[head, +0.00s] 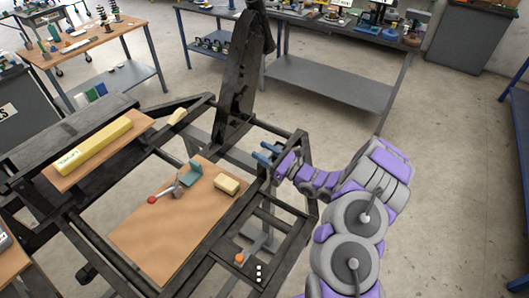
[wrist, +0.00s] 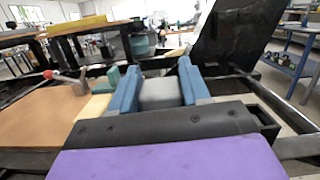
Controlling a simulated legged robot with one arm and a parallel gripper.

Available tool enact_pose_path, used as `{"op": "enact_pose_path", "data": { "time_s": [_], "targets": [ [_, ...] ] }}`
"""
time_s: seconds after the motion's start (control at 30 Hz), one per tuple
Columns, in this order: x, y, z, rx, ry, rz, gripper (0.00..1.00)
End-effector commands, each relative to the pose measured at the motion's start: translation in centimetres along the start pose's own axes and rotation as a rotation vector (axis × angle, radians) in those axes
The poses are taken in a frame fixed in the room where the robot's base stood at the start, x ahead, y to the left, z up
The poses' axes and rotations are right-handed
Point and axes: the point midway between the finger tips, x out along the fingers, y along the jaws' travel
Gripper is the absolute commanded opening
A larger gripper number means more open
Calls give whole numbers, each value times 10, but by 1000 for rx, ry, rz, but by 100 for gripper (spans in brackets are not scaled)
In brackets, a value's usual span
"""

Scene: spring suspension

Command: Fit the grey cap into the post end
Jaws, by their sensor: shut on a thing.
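My gripper (head: 266,154) is at the right side of the black frame, above its bars in the head view. In the wrist view its two blue fingers (wrist: 158,82) are shut on the grey cap (wrist: 160,94), a grey block between them. A wide black post (head: 240,90) rises at the back of the frame and also shows in the wrist view (wrist: 228,45). I cannot tell which end is the post end, and no clear opening shows.
A wooden board (head: 150,245) on the frame holds a green bracket (head: 190,174), a red-knobbed tool (head: 153,199) and a pale yellow block (head: 226,184). Frame bars surround my gripper. Floor at right is clear.

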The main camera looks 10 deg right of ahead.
Motion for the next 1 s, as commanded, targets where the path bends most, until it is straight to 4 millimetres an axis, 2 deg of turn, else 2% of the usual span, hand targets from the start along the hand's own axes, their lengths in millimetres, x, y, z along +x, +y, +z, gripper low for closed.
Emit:
{"op": "enact_pose_path", "data": {
  "time_s": [0.57,1.0],
  "targets": [
    [3,4,-1,-1,2,2,11],
    [2,4,-10,-1,2,2,11]
  ]
}}
